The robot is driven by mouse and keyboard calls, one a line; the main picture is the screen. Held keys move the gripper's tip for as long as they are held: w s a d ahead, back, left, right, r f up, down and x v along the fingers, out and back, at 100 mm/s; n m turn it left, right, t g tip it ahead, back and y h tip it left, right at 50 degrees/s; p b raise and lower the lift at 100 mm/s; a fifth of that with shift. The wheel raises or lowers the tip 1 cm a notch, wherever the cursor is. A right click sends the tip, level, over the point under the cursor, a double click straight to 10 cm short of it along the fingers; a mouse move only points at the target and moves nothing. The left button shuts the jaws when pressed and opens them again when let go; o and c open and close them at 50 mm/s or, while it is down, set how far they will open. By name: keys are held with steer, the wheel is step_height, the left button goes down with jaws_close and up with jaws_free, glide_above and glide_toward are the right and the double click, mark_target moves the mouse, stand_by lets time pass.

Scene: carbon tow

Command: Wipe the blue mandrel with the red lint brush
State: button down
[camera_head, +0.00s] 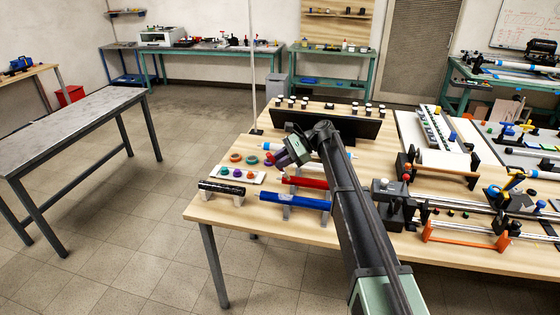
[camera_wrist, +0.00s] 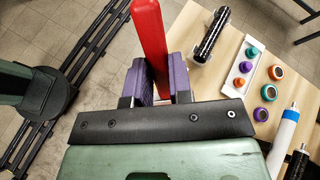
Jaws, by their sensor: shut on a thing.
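The blue mandrel (camera_head: 308,201) lies level across light supports near the table's front edge in the head view. In the wrist view my gripper (camera_wrist: 165,75), with purple fingers, is shut on the red lint brush (camera_wrist: 150,30), whose red length points away from the gripper. In the head view my gripper (camera_head: 277,157) is above the table, behind and left of the blue mandrel and apart from it. The brush is hard to make out there. The blue mandrel does not show in the wrist view.
A black cylinder (camera_head: 222,188) lies left of the blue mandrel; a red cylinder (camera_head: 306,182) lies behind it. A white tray (camera_head: 258,179) with coloured knobs and several loose rings (camera_wrist: 268,92) are close by. Black-grey fixtures (camera_head: 388,190) stand to the right.

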steer(key=shift+r, duration=0.1)
stand_by(0.4)
steer(key=shift+w+a+f+b, duration=0.3)
steer(key=shift+f+b, duration=0.2)
steer(key=shift+b, duration=0.2)
steer(key=shift+w+a+f+b, duration=0.2)
steer(key=shift+a+f+b, duration=0.25)
steer(key=shift+a, duration=0.05)
steer(key=shift+r, duration=0.1)
